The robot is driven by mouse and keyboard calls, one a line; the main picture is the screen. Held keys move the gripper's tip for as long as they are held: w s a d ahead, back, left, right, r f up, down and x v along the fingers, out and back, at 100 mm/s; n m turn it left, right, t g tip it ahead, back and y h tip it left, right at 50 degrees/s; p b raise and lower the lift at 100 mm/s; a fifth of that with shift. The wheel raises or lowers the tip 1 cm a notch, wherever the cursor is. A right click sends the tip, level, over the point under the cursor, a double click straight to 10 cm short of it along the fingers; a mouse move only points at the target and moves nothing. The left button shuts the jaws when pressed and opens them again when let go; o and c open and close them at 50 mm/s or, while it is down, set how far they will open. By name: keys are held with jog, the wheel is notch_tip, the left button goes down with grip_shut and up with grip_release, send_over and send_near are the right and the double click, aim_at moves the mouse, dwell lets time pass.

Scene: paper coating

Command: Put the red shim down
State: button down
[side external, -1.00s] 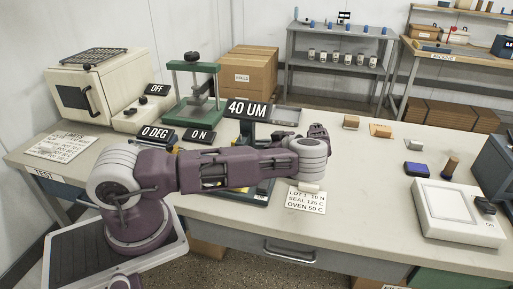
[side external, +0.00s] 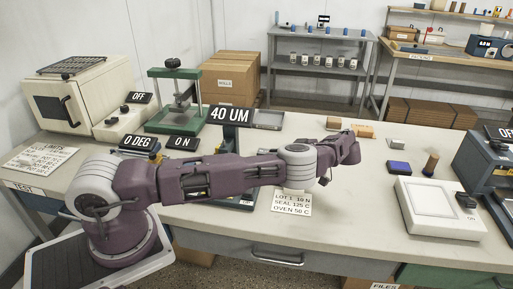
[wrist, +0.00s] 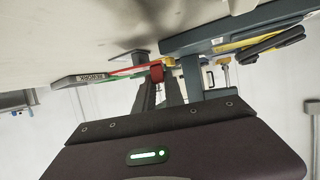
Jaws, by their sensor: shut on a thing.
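In the wrist view my gripper (wrist: 168,92) shows as two dark fingers, shut on a small red piece at their tips, which I take to be the red shim (wrist: 158,73). A thin red strip and a green strip run left from there towards a grey label block. The shim is small, and I cannot tell whether it touches anything below. In the side view my arm's wrist end is over the middle-right of the bench (side external: 360,225); the fingers and shim cannot be made out there.
The 40 UM display (side external: 233,114) stands behind my arm. A lot card (side external: 291,203) lies under it. The bench front right of the card is clear.

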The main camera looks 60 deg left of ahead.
jog(key=d, duration=0.1)
jog(key=w+d, duration=0.1)
jog(key=d, duration=0.1)
jog(key=shift+w+d, duration=0.15)
jog(key=shift+w, duration=0.2)
jog(key=shift+d, duration=0.5)
jog(key=shift+w+a+r, duration=0.1)
jog(key=shift+w+r, duration=0.1)
jog(key=shift+r, duration=0.95)
jog(key=shift+s+r, duration=0.1)
jog(key=shift+r, duration=1.05)
notch_tip(320, 180, up, 3)
jog(key=m+t, duration=0.9)
jog(key=t, duration=0.1)
send_over(284, 209)
notch_tip(284, 209, down, 11)
jog(key=shift+r, duration=0.2)
jog(key=shift+f, duration=0.15)
